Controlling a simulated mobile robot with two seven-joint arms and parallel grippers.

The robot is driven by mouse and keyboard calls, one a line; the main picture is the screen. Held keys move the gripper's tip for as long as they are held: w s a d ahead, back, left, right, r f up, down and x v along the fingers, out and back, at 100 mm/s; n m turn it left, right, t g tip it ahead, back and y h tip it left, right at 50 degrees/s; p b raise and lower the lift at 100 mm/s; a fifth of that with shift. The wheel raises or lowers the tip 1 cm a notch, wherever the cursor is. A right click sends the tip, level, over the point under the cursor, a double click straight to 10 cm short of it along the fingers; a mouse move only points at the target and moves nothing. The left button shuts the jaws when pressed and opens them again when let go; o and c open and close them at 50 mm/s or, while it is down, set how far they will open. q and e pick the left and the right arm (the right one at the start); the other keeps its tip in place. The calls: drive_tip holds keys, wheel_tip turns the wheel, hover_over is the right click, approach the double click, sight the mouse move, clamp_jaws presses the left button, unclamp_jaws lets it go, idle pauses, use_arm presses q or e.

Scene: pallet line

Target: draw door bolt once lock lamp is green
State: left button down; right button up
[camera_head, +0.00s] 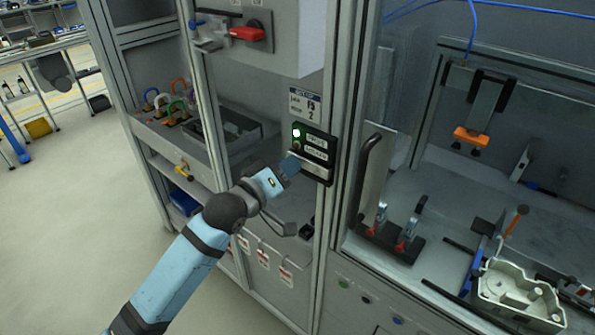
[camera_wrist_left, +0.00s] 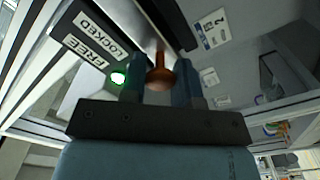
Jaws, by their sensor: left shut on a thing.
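The door lock box (camera_head: 328,178) is a dark box on the grey door post. Its lock lamp (camera_head: 296,132) glows green, and the lamp also shows green in the left wrist view (camera_wrist_left: 118,79). Beside it are plates marked FREE (camera_wrist_left: 86,52) and LOCKED. The bolt's copper-brown knob (camera_wrist_left: 160,76) stands between the fingers of my left gripper (camera_wrist_left: 164,80), which is shut on it. In the head view the left gripper (camera_head: 291,164) is at the box's lower left and hides the knob. My right gripper is not in view.
A red switch handle (camera_head: 248,33) sits on a grey panel above. Coloured padlocks (camera_head: 170,103) stand in the left cabinet. Right of the post, the cell holds a fixture with an orange part (camera_head: 470,137) and a pale casting (camera_head: 520,296). The floor at left is clear.

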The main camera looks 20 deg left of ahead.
use_arm(q)
drive_tip(key=shift+w+a+r, duration=0.1)
drive_tip(key=c, duration=1.2)
unclamp_jaws()
drive_tip(key=o, duration=0.3)
drive_tip(key=shift+a, duration=0.2)
drive_tip(key=shift+o, duration=0.2)
drive_tip(key=shift+d, duration=0.1)
drive_tip(key=b+v, duration=0.2)
drive_tip(key=v, duration=1.2)
drive_tip(key=shift+w, duration=0.15)
